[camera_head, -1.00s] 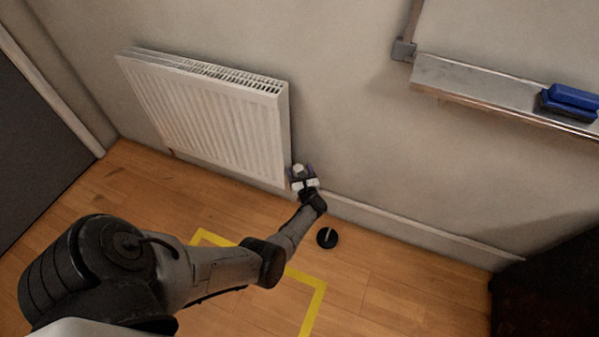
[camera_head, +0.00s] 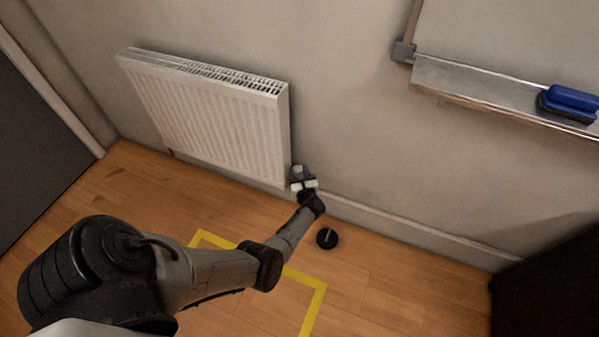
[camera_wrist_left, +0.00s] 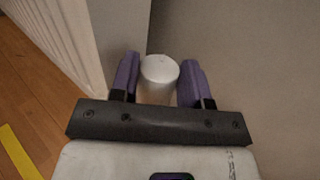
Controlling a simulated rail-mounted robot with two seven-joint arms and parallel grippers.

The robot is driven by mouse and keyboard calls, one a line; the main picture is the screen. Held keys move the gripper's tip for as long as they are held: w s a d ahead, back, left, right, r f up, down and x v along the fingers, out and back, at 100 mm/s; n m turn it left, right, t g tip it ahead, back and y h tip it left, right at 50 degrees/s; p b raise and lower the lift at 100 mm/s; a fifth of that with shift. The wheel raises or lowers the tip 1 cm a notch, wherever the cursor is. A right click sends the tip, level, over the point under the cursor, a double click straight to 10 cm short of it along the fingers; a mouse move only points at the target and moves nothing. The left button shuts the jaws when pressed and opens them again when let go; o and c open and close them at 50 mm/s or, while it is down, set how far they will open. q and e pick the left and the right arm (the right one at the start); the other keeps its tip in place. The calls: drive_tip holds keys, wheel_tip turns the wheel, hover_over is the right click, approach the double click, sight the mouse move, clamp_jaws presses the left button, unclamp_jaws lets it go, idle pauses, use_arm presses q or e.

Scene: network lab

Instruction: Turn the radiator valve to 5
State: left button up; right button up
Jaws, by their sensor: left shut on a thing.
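The radiator valve is a white round knob (camera_wrist_left: 158,75) at the lower right corner of the white radiator (camera_head: 205,115). My left gripper (camera_head: 302,172) reaches it there, low by the wall. In the left wrist view the two purple fingers of my left gripper (camera_wrist_left: 158,83) stand on either side of the knob and are shut on it. The knob's end face looks plain, and I cannot read any number or mark on it. In the head view the fingers mostly hide the knob. My right gripper is not in view.
A black round object (camera_head: 327,238) is on the wooden floor near my left forearm. Yellow tape (camera_head: 316,305) marks the floor. A wall tray (camera_head: 470,88) with a blue eraser (camera_head: 570,99) is at upper right. A dark object (camera_head: 550,290) stands at lower right.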

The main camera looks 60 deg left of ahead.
use_arm(q)
drive_tip(key=m+t+h, duration=0.1)
drive_tip(key=m+t, duration=0.1)
drive_tip(key=t, duration=0.1)
drive_tip(key=shift+s, duration=0.2)
drive_tip(key=shift+s+a+f+m+t+h+b, duration=0.1)
drive_tip(key=shift+m+t+h+b, duration=0.2)
drive_tip(key=shift+m+t+h, duration=0.75)
drive_tip(key=m+t+h+b, duration=0.1)
drive_tip(key=t, duration=0.1)
drive_tip(key=m+t+h+b, duration=0.1)
drive_tip(key=t+h, duration=0.1)
drive_tip(key=shift+s+a+f+m, duration=0.1)
drive_tip(key=shift+s+a+m, duration=0.05)
drive_tip(key=shift+m, duration=0.2)
drive_tip(key=shift+s+a+m+t+h+b, duration=0.1)
drive_tip(key=shift+m+t+h+b, duration=0.85)
drive_tip(key=shift+h, duration=0.3)
